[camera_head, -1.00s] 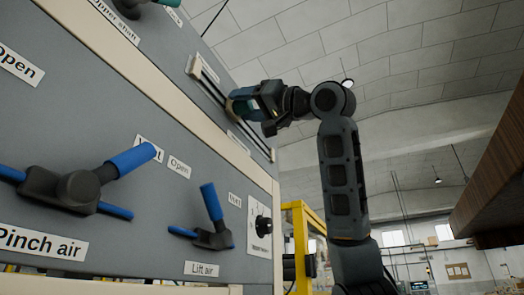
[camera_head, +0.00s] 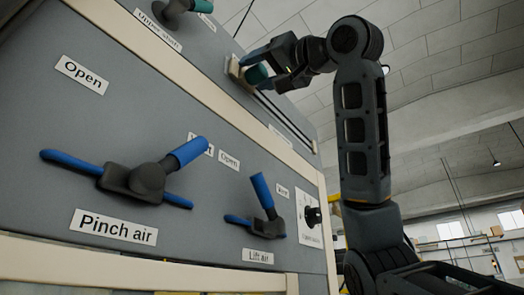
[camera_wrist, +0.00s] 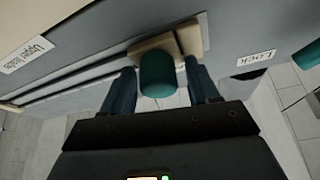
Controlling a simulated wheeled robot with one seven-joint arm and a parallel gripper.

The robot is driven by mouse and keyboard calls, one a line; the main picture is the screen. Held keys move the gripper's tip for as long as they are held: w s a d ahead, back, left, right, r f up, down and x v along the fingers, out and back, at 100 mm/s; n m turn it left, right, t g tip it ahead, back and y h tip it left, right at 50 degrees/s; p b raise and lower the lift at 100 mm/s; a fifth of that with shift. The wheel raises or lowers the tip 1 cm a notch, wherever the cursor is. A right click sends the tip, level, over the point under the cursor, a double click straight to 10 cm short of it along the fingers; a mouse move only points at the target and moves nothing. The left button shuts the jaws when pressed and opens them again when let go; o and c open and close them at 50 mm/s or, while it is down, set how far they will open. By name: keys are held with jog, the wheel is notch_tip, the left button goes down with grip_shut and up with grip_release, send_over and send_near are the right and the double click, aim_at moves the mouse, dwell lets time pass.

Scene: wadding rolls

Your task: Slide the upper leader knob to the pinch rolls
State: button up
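The upper leader knob (camera_wrist: 157,74) is a teal cylinder in front of a beige block in the wrist view. In the head view the knob (camera_head: 257,75) is at the upper-left end of a slanted double rail (camera_head: 285,118). My gripper (camera_wrist: 162,92) has one finger on each side of the knob. A gap shows on the right of the knob and a thinner one on the left, so the fingers look open. In the head view my gripper (camera_head: 268,68) is at the knob, partly covering it. The pinch rolls cannot be made out.
The grey panel (camera_head: 130,115) carries a blue Pinch air lever (camera_head: 150,178), a blue Lift air lever (camera_head: 264,205) and a black dial (camera_head: 313,217). Another teal-tipped handle (camera_head: 178,8) is above left. A Lock label (camera_wrist: 256,58) is right of the knob in the wrist view.

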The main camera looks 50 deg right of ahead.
jog(key=shift+o, duration=0.5)
jog(key=shift+w+a, duration=0.1)
jog(key=shift+a, duration=0.15)
jog(key=b+v, duration=0.2)
jog(key=v, duration=0.6)
jog(key=shift+d, duration=0.1)
